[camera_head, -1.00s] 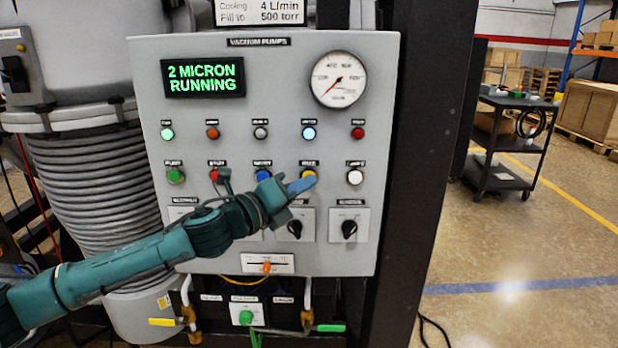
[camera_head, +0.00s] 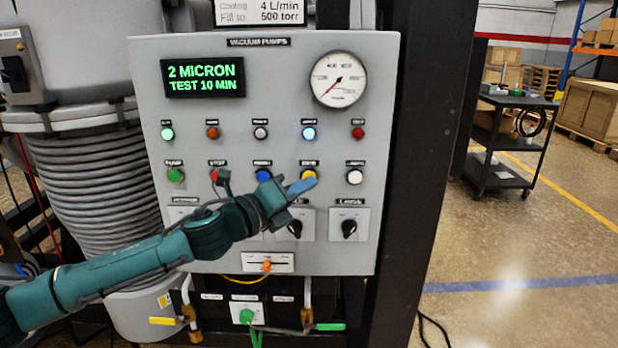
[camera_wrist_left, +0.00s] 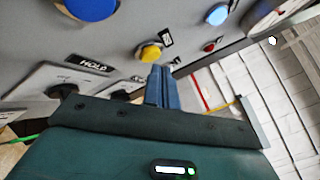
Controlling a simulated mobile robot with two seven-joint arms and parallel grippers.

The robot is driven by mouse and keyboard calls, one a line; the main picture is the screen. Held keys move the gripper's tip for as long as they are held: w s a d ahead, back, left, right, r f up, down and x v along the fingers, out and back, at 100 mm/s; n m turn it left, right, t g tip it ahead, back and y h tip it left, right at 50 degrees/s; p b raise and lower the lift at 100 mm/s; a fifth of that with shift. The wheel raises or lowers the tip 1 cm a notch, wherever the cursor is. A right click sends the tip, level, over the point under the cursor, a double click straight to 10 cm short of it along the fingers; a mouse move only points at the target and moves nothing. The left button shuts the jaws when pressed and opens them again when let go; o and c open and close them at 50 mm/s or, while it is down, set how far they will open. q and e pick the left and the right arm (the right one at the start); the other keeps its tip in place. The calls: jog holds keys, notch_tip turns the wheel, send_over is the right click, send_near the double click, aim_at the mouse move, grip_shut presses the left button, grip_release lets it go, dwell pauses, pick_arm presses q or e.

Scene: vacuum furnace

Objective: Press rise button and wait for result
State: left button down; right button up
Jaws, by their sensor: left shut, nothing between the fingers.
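The grey vacuum pump panel (camera_head: 285,105) faces me. Its display (camera_head: 203,78) reads "2 MICRON" and "TEST 10 MIN" in green. The yellow button (camera_head: 309,173) is in the lower button row, between a blue and a white one; its label is too small to read surely. My left gripper (camera_head: 303,186) is shut and empty, its blue fingertips at the lower edge of the yellow button. In the left wrist view the yellow button (camera_wrist_left: 149,53) stands just beside the fingertips (camera_wrist_left: 161,70); I cannot tell if they touch. My right gripper is out of view.
A round gauge (camera_head: 338,79) is at the panel's upper right. A blue-white lamp (camera_head: 309,133) glows above the yellow button. Black knobs (camera_head: 349,228) sit below. A black cart (camera_head: 505,145) stands on open floor at right.

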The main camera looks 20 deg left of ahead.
pick_arm(q)
jog(key=shift+s, duration=0.25)
jog(key=s, duration=0.1)
jog(key=s+d, duration=0.1)
jog(key=s, duration=0.2)
jog(key=shift+s+d, duration=0.25)
jog(key=shift+s, duration=0.15)
dwell(0.5)
jog(key=s+d+f+n+g+y, duration=0.1)
jog(key=s+d+f+n, duration=0.25)
jog(key=f+n, duration=0.5)
jog(key=s+d+f+n+g+y, duration=0.15)
jog(key=s+f+n, duration=0.35)
jog(key=f, duration=0.6)
jog(key=s+a+f+n+g+y, duration=0.2)
jog(key=s+f+n+g+y, duration=0.1)
jog(key=s+f+n, duration=1.2)
notch_tip(320, 180, down, 3)
jog(key=shift+a+r+n, duration=0.1)
jog(key=shift+a+n, duration=0.25)
